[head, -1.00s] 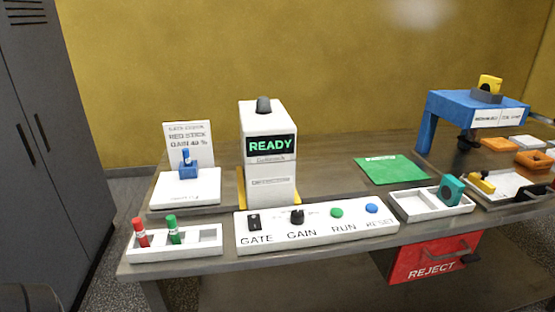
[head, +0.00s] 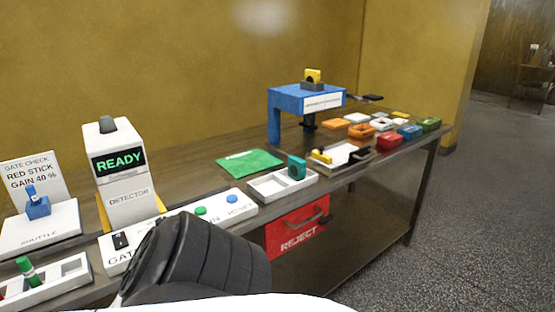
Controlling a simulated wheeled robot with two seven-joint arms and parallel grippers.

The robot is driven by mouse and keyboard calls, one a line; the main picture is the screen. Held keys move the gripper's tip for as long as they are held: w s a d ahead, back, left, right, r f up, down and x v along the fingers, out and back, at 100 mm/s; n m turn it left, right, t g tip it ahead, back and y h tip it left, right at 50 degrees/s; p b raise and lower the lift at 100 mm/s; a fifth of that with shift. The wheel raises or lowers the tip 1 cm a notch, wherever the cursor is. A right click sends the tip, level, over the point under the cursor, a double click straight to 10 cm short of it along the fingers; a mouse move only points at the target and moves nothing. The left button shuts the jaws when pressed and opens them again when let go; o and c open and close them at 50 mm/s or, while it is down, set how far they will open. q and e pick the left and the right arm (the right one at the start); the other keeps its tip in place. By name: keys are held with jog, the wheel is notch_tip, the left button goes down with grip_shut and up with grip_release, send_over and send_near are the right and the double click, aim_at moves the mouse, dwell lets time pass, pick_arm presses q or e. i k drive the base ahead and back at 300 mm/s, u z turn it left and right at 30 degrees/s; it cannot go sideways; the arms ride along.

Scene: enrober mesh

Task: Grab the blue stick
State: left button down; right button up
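The blue stick (head: 31,192) stands roughly upright in a small blue holder (head: 38,208) on the white plate marked SHUTTLE (head: 60,226), at the left of the head view. A black ribbed part of my own body covers part of the control panel at the bottom centre. Neither gripper's fingers show. The green stick (head: 27,267) stands in the white rack (head: 72,267) at the lower left; the red stick is mostly cut off by the frame edge.
A sign behind the shuttle reads RED STICK, GAIN 40 % (head: 38,174). The detector (head: 122,165) shows READY beside the shuttle. A green mat (head: 249,161), a white tray (head: 265,190), a blue stand (head: 308,98) and several coloured blocks lie to the right. A red REJECT drawer (head: 297,230) hangs under the table.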

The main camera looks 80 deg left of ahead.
aim_at(30, 191)
jog(key=z, duration=0.05)
jog(key=k, duration=2.7)
jog(key=u, duration=0.55)
